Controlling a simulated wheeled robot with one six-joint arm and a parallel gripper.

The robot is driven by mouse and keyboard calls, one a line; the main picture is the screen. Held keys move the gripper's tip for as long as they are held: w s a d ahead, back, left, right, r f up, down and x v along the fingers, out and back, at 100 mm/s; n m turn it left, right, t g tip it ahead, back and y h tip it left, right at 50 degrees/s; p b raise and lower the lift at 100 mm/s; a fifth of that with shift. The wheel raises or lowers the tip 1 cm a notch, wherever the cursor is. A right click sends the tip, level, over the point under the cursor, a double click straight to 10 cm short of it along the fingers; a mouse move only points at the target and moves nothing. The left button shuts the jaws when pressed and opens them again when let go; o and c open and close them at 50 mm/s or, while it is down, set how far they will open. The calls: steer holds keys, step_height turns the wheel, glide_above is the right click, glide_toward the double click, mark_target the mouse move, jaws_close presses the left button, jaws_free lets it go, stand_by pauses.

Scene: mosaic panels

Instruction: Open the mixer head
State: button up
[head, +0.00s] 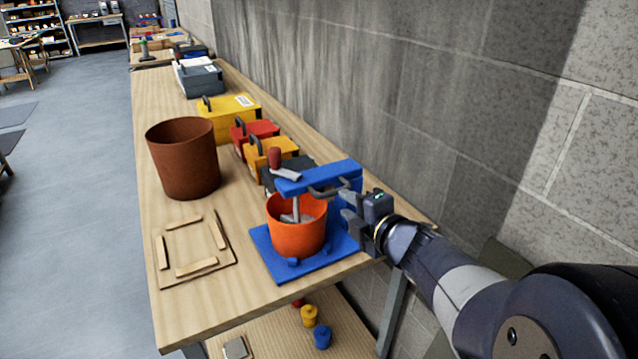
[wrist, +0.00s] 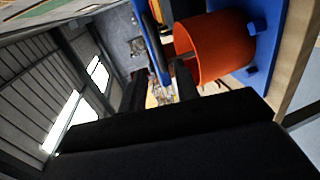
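The mixer stands at the near right of the bench. It has a blue base plate (head: 273,257), an orange bowl (head: 296,236) and a blue head (head: 325,178) lying level over the bowl. A dark grey handle (head: 329,188) is on the head's near side. A stirring shaft (head: 296,208) reaches down into the bowl. My gripper (head: 346,211) is just right of the bowl, below the handle; its fingers are apart with nothing seen between them. In the wrist view the fingers (wrist: 160,92) point toward the bowl (wrist: 215,48) and the blue head (wrist: 152,45).
A brown bucket (head: 184,160), a wooden strip frame (head: 195,245) and red and yellow toolboxes (head: 230,118) share the bench. The block wall (head: 420,110) runs close along the right. Small coloured pots (head: 309,315) stand on the lower shelf. Open floor lies left.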

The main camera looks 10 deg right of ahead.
mark_target(332, 195)
steer(key=x, duration=0.7)
steer(key=shift+w+a+f, duration=0.1)
steer(key=shift+w, duration=0.25)
steer(key=shift+c, duration=0.2)
jaws_close()
